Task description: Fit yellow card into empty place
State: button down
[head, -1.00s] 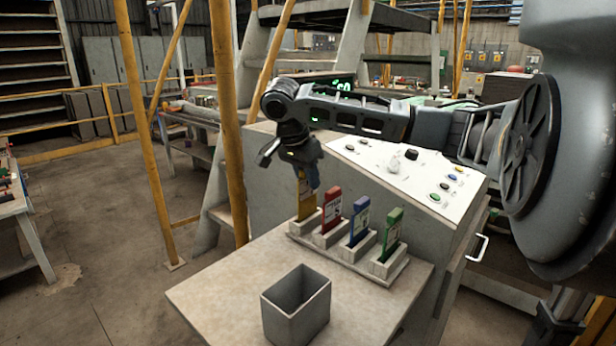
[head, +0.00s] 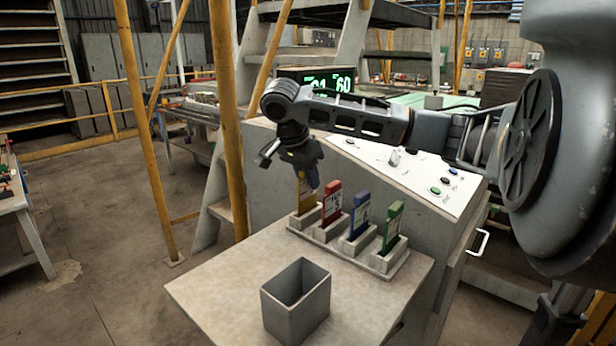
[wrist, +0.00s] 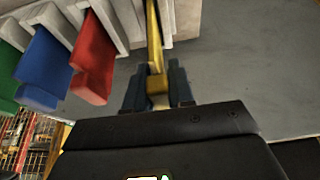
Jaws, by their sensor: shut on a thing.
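The yellow card (head: 306,203) stands upright at the leftmost slot of the grey card rack (head: 338,256). Its lower end looks to be inside the slot; how deep it sits I cannot tell. My gripper (head: 308,184) points down above that slot and is shut on the card's top. In the wrist view the yellow card (wrist: 154,45) runs from between my gripper's fingers (wrist: 156,92) into the leftmost holder. The red card (head: 332,202), blue card (head: 360,216) and green card (head: 393,226) stand in the other slots.
An empty grey open box (head: 296,305) stands at the front of the table (head: 225,287). A sloped control panel (head: 420,172) with buttons rises behind the rack. A yellow post (head: 229,130) stands to the left of my gripper.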

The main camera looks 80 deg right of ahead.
jog(key=shift+f+b, duration=0.35)
jog(key=shift+f, duration=0.4)
jog(key=c, duration=0.9)
grip_release()
jog(key=shift+r, duration=0.1)
jog(key=v, duration=0.7)
jog(key=shift+w+a+r, duration=0.1)
jog(key=shift+a+r, duration=0.05)
jog(key=shift+r, duration=0.1)
